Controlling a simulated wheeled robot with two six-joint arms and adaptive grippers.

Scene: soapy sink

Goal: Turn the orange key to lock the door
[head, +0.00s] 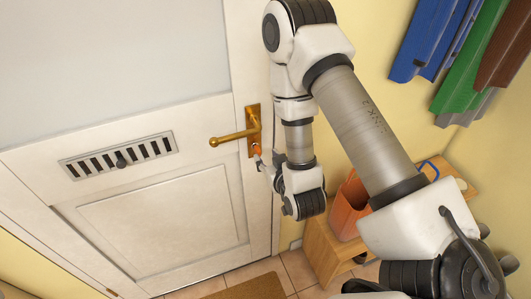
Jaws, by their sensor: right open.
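The white door (150,210) stands closed on the left, with a brass lever handle (232,137) on a brass plate. A small bit of the orange key (257,150) shows low on the plate, below the lever. My right gripper (262,162) is at the key, beside the lower end of the plate. Its jaws are open, but the fingertips are small here and I cannot tell whether they touch the key. My right wrist and forearm hide the wall and door frame right of the plate. My left gripper is out of view.
An orange container (348,207) stands on a wooden bench (335,255) right of the door, below my right arm. A brown mat (248,289) lies on the tiled floor. A slotted vent (118,156) is in the door.

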